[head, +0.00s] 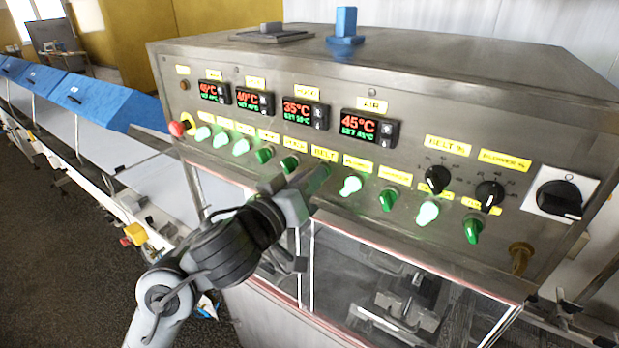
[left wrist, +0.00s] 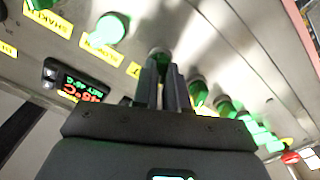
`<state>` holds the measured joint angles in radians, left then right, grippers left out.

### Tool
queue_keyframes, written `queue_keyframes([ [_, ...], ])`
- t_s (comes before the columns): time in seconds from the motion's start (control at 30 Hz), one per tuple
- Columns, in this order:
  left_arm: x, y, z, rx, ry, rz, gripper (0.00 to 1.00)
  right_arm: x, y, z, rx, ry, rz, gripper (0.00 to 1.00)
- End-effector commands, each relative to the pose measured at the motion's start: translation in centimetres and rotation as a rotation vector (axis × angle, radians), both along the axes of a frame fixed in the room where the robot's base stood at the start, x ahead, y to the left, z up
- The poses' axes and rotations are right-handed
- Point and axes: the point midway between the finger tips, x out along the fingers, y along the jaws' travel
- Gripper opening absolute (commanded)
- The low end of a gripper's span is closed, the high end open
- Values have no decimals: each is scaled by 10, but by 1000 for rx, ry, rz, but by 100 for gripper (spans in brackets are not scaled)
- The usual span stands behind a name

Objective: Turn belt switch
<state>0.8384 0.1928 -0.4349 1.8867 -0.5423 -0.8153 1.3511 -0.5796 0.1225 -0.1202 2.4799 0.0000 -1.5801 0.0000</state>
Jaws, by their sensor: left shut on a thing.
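The belt switch (head: 323,171) is a green knob under a yellow label that appears to read BELT, in the middle of the steel panel's row. My left gripper (head: 311,184) reaches it from below left and is shut on it, hiding most of the knob in the head view. In the left wrist view the two dark fingers (left wrist: 164,82) stand on either side of the green knob (left wrist: 160,54). The knob's exact angle is hard to tell. My right gripper is not in view.
Other green switches, some lit (head: 350,186) and some dark (head: 290,165), flank it closely. Temperature displays (head: 370,127) sit above. Black dials (head: 437,180), a large rotary switch (head: 560,198) and a red button (head: 177,128) share the panel. A glazed cabinet (head: 380,285) lies below.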

Motion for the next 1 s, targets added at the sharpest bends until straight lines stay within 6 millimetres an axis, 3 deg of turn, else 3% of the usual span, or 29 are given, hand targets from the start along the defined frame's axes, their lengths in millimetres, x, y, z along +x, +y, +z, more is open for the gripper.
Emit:
queue_keyframes([
  [0.43,-1,-1,1,297,-190,0,0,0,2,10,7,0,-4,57],
  [1.0,-2,-2,0,706,-455,1,0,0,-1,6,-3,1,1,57],
])
